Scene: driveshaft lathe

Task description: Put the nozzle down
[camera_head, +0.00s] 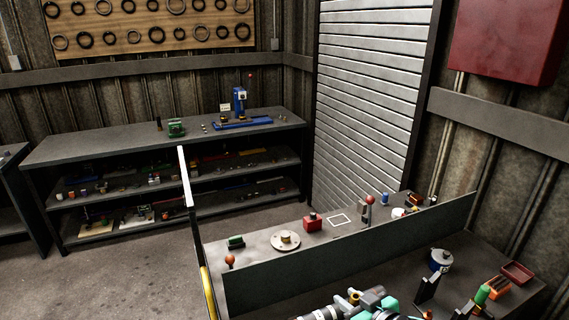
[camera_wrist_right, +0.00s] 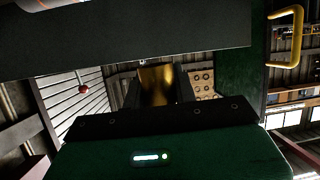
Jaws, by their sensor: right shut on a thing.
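The nozzle appears as a brass-coloured piece (camera_wrist_right: 157,85) between the two dark fingers of my right gripper (camera_wrist_right: 156,92) in the right wrist view. The fingers are shut on it. The lower part of the gripper is cut off by the frame. My left gripper is not seen.
A dark upright panel (camera_head: 345,262) runs along the near bench.

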